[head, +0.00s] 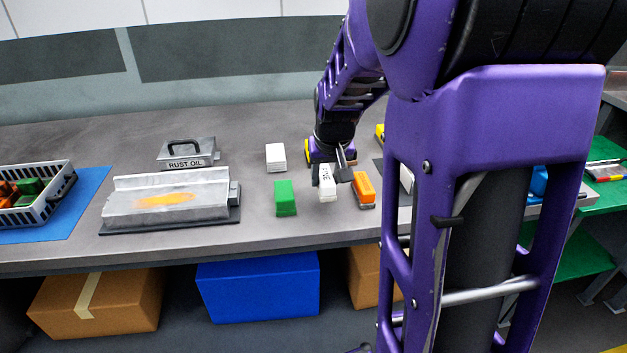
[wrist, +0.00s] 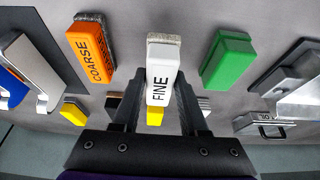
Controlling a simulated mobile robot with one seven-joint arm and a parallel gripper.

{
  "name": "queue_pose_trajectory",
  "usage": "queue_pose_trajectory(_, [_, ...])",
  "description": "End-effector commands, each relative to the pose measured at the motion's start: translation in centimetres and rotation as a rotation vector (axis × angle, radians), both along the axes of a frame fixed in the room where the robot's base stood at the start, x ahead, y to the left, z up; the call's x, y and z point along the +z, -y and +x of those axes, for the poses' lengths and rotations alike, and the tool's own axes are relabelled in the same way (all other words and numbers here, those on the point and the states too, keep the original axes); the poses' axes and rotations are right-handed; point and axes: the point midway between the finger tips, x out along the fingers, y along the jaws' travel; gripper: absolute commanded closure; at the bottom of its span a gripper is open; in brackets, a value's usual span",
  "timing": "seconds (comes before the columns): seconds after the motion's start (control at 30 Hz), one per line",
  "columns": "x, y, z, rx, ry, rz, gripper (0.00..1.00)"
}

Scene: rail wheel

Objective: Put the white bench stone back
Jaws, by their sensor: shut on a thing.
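The white bench stone (head: 327,187), marked FINE, is between the fingers of my gripper (head: 339,170), which is shut on it. In the wrist view the white stone (wrist: 162,70) points away from the fingers (wrist: 157,100), its far end showing a grey layer. A green block (head: 285,198) stands to its left in the head view. An orange block (head: 364,187) marked COARSE stands to its right. The stone is over the bench between these two, apart from both. I cannot tell whether it touches the bench top.
A plain white block (head: 276,155) stands behind the green one. Farther left are a metal tray with an orange stain (head: 125,212), a RUST OIL tin (head: 187,152) and a grey crate (head: 45,212) on a blue mat (head: 88,212). My arm hides much of the right side.

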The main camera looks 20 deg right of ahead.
Motion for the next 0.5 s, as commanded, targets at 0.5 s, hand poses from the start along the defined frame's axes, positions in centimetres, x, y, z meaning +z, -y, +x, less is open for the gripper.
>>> queue_pose_trajectory(0.5, [-3.0,0.0,0.0,0.001,0.001,-0.001,1.0])
